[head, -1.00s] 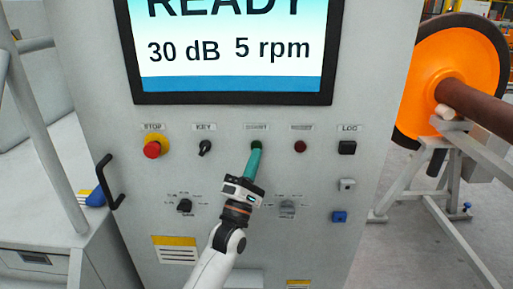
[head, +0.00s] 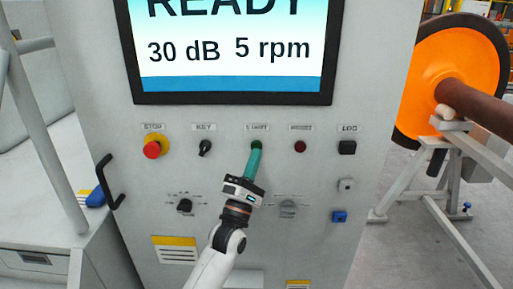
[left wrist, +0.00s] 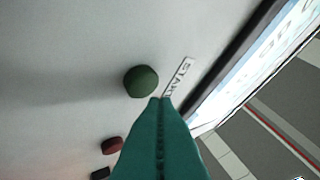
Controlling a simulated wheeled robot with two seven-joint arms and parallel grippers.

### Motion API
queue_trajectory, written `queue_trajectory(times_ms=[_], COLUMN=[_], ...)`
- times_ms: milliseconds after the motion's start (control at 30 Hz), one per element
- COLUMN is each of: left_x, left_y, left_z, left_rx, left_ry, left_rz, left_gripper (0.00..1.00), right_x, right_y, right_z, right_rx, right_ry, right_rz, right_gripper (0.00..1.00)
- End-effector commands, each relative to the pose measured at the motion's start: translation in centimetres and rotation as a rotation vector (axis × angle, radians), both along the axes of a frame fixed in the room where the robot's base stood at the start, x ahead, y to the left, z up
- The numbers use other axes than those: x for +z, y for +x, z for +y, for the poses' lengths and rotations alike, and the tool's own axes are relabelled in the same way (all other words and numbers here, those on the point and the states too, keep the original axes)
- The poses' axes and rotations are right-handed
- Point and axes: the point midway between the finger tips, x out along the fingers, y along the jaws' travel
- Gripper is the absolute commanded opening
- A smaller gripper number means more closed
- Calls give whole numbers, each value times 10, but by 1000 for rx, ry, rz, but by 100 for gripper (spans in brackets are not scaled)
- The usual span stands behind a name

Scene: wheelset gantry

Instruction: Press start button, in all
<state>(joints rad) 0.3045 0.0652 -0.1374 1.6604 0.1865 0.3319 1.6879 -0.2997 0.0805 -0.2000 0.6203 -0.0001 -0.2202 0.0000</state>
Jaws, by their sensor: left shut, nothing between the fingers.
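The green start button (head: 257,146) sits on the grey panel under the START label (head: 257,127). In the left wrist view the button (left wrist: 141,81) is a dark green knob beside its START label (left wrist: 178,77). My left gripper (head: 256,152) has teal fingers, shut and empty, with the tips just below the button in the head view. In the left wrist view the fingertips (left wrist: 161,101) lie close beside the button, and I cannot tell whether they touch it. My right gripper is not in view.
A red stop button (head: 152,149), a key switch (head: 205,147), a dark red button (head: 300,147) and a black LOG button (head: 347,148) share the row. The screen (head: 235,50) above reads READY, 30 dB, 5 rpm. An orange wheel (head: 455,70) stands at right.

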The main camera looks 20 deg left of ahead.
Motion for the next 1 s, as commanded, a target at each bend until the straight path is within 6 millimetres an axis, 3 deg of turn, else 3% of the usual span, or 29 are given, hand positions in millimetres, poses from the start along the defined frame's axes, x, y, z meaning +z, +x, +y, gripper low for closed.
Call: queue_trajectory(times_ms=[1000], left_x=[0], left_y=[10], left_z=[3], left_rx=[0], left_ry=[0], left_rz=[0], left_gripper=[0], right_x=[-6], right_y=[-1], right_z=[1], right_rx=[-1], right_ry=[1], right_rz=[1], right_gripper=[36])
